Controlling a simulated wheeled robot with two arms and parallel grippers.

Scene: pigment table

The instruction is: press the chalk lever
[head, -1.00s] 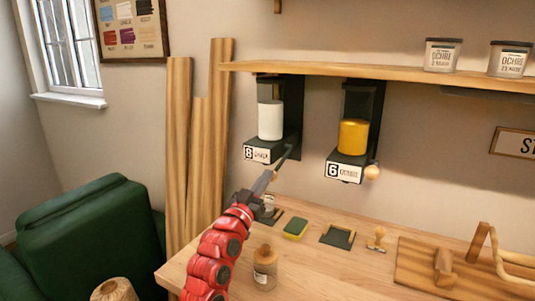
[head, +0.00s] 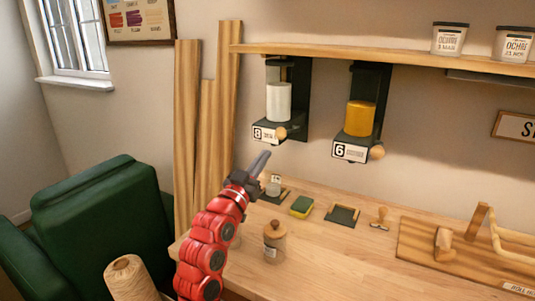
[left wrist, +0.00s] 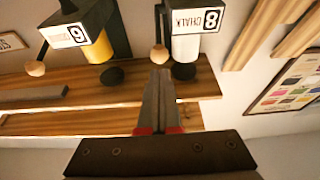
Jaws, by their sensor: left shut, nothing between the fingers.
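The chalk dispenser (head: 278,100) hangs under the shelf, with a white cylinder and a label reading 8. Its lever shows a round wooden knob (head: 280,133) at the label's right end. In the left wrist view, which is upside down, the label (left wrist: 196,20) reads 8 CHALK and the knob (left wrist: 159,54) appears just beyond my fingertips. My left gripper (head: 262,157) is shut and empty, below and left of the knob in the head view, apparently apart from it. The fingers (left wrist: 160,78) are together in the left wrist view. My right gripper is not in view.
A second dispenser (head: 360,117) with a yellow cylinder and label 6 hangs to the right, with its own wooden knob (head: 377,152). A shelf (head: 400,62) runs above.

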